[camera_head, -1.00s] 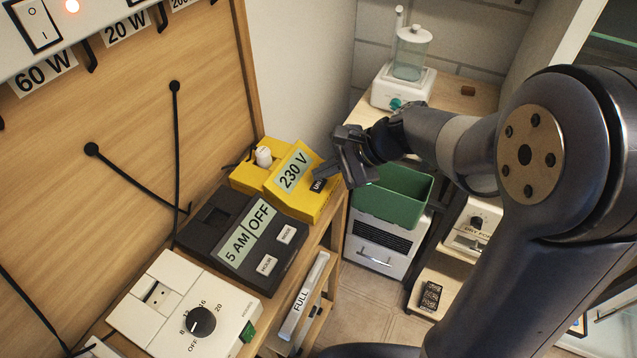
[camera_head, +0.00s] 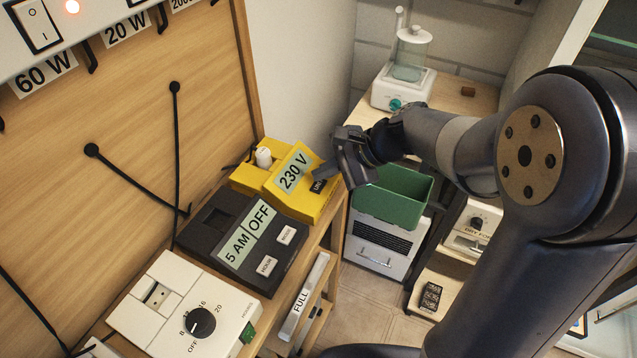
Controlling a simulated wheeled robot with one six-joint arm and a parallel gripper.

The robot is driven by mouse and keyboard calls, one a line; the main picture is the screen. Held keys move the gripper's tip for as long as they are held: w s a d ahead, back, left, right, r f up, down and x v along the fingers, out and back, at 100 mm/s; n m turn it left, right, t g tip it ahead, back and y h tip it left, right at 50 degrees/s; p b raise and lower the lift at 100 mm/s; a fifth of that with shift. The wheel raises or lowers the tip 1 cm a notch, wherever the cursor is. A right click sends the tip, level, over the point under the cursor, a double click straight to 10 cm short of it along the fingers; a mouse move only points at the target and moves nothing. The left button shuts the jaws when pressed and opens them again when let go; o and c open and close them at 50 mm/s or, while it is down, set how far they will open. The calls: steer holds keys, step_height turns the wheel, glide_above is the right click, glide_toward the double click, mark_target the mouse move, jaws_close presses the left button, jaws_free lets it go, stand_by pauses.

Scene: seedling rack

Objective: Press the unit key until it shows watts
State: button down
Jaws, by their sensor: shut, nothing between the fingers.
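The yellow meter (camera_head: 318,207) stands at the back end of the wooden bench. Its display (camera_head: 293,172) reads "230 V". The dark unit key (camera_head: 319,186) is on its sloped face, right of the display, and is partly hidden by my gripper. My gripper (camera_head: 330,174) is shut and empty, with its fingertips at or just above the key. I cannot tell whether they touch it.
A black timer (camera_head: 212,218) reading "5 AM OFF" and a white dial unit (camera_head: 150,328) stand nearer on the bench. Black cords (camera_head: 135,180) hang on the wooden panel at left.

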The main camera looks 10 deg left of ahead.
mark_target(324, 185)
steer(key=shift+f, duration=0.1)
stand_by(0.5)
steer(key=shift+f+b, duration=0.35)
steer(key=shift+f, duration=0.35)
stand_by(0.5)
steer(key=shift+r+p, duration=0.4)
steer(key=shift+r, duration=0.4)
step_height(324, 185, up, 5)
steer(key=p, duration=0.4)
stand_by(1.0)
